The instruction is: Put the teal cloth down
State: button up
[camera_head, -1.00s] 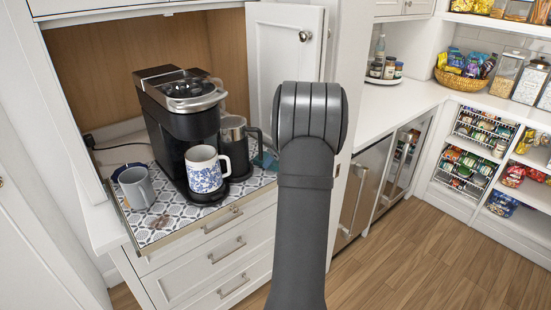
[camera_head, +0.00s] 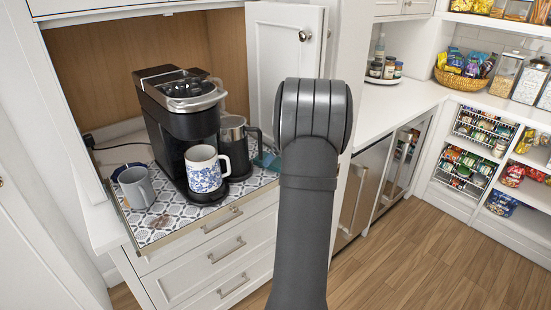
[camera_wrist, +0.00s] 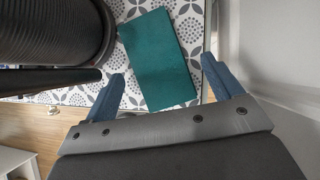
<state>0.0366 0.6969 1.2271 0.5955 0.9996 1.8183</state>
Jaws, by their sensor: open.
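The teal cloth (camera_wrist: 158,60) lies flat as a folded rectangle on the patterned tray surface (camera_wrist: 190,12) in the wrist view. My gripper (camera_wrist: 162,70) is open, with one blue-grey finger on each side of the cloth and a gap between them and its edges. Nothing is held between the fingers. In the head view, a corner of the teal cloth (camera_head: 267,160) shows to the right of the black carafe, and my arm hides the rest of it and the gripper.
A dark ribbed cylinder (camera_wrist: 50,30) stands close on the left in the wrist view. The coffee maker (camera_head: 180,120), steel carafe (camera_head: 234,145), blue-patterned mug (camera_head: 204,170) and grey mug (camera_head: 136,188) crowd the tray. A white cabinet door (camera_head: 283,55) stands open behind.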

jog(key=v, duration=1)
jog(key=x, duration=1.2)
jog(key=shift+a+f, duration=0.15)
jog(key=shift+f, duration=0.15)
jog(key=shift+r, duration=1.05)
jog(key=shift+o, duration=0.2)
